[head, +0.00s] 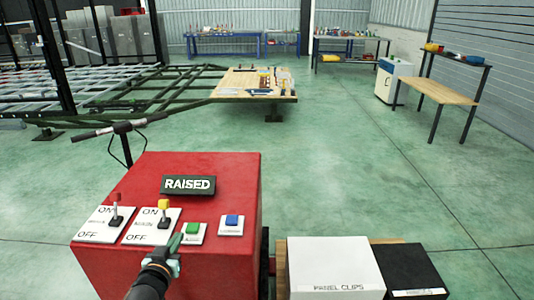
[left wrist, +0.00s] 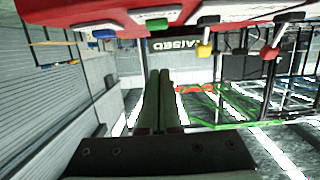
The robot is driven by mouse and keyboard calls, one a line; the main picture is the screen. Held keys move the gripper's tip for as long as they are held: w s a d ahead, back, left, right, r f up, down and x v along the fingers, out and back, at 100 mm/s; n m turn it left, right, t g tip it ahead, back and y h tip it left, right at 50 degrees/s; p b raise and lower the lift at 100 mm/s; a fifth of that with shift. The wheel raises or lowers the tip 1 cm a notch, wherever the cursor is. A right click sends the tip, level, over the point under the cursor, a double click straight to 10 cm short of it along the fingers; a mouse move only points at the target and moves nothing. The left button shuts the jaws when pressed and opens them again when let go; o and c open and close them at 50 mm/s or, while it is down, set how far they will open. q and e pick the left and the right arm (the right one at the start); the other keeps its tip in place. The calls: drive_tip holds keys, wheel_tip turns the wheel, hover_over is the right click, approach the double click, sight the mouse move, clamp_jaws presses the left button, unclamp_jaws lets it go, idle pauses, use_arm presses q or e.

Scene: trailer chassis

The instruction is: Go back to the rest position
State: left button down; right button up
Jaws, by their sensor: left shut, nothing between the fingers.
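My left gripper (head: 174,243) is over the front part of the red control box (head: 225,262), close to the green button (head: 193,229). It is shut and empty; its two fingers lie together in the left wrist view (left wrist: 158,78). The box top carries a red-knobbed lever (head: 116,210), a yellow-knobbed lever (head: 163,212), a blue button (head: 232,220) and a sign reading RAISED (head: 188,185). Both levers stand upright on ON/OFF plates. Whether the gripper touches the box cannot be told. My right gripper is in neither view.
A white box marked PANEL CLIPS (head: 333,262) and a black box (head: 412,268) stand right of the control box. The green trailer frame (head: 165,85) with a wooden board (head: 225,90) is behind. A wooden bench (head: 445,91) is at the right. The green floor between is clear.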

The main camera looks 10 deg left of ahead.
use_arm(q)
drive_tip(key=s+d+f+m+g+h+p, duration=0.1)
drive_tip(key=s+d+f+m+g+h, duration=0.1)
drive_tip(key=s+d+f, duration=0.6)
drive_tip(key=s+d+f+m+g+h+p, duration=0.1)
drive_tip(key=s+d+f+m+g+h, duration=0.1)
drive_tip(key=s+d+f, duration=0.6)
drive_tip(key=s+d+g+h, duration=0.1)
drive_tip(key=s+d, duration=0.3)
drive_tip(key=s, duration=0.4)
drive_tip(key=shift+s+f+m+g+h, duration=0.2)
drive_tip(key=shift+m+g+h, duration=0.1)
drive_tip(key=shift+g+h, duration=0.1)
drive_tip(key=shift+d, duration=0.1)
